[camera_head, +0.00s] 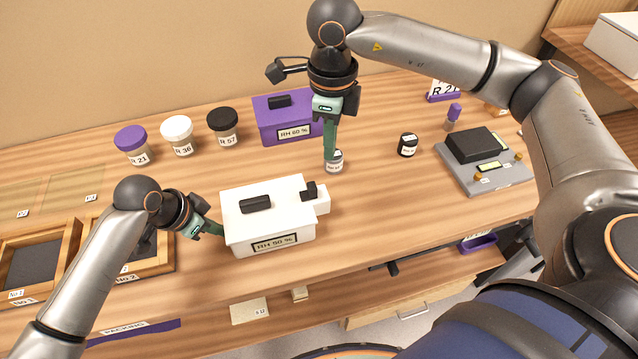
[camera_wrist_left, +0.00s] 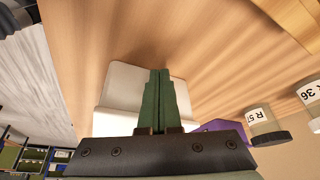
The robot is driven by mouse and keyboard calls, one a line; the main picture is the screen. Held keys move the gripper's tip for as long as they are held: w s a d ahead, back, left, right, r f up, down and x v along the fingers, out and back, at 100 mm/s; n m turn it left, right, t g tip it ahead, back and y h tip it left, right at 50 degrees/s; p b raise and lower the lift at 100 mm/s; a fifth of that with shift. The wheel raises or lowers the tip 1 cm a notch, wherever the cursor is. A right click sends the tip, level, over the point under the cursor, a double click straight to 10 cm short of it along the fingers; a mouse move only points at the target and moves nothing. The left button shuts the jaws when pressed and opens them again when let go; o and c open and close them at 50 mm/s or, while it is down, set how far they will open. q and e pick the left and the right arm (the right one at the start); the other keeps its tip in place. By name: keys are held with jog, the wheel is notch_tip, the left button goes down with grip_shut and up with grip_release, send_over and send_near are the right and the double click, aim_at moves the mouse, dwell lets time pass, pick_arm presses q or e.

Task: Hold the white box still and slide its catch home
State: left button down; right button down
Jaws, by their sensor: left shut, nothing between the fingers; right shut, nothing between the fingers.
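The white box (camera_head: 268,224) stands on the bench, with a black handle on its lid and a label reading RH 50 % on its front. Its catch (camera_head: 310,191) is a black knob on a white block at the right end. My left gripper (camera_head: 222,232) is shut and empty at the box's left end; I cannot tell whether it touches. In the left wrist view the shut fingers (camera_wrist_left: 159,85) point at the white box (camera_wrist_left: 122,85). My right gripper (camera_head: 329,157) is shut and empty, pointing down behind and above the box's right end, near a small grey-lidded jar.
A purple box (camera_head: 283,127) stands behind the white box. Jars with purple (camera_head: 131,141), white (camera_head: 177,132) and black (camera_head: 223,124) lids stand at the back left. A small black jar (camera_head: 407,145) and a grey device (camera_head: 484,172) are to the right. Wooden trays (camera_head: 157,262) lie left.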

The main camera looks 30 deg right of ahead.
pick_arm(q)
jog(key=shift+a, duration=0.15)
jog(key=shift+w+a+p, duration=0.25)
jog(key=shift+a+p, duration=0.3)
jog(key=shift+a, duration=0.3)
notch_tip(320, 180, up, 6)
jog(key=p, duration=0.6)
jog(key=shift+f, duration=0.2)
jog(key=shift+r+b, duration=0.35)
jog(key=shift+r, duration=1.85)
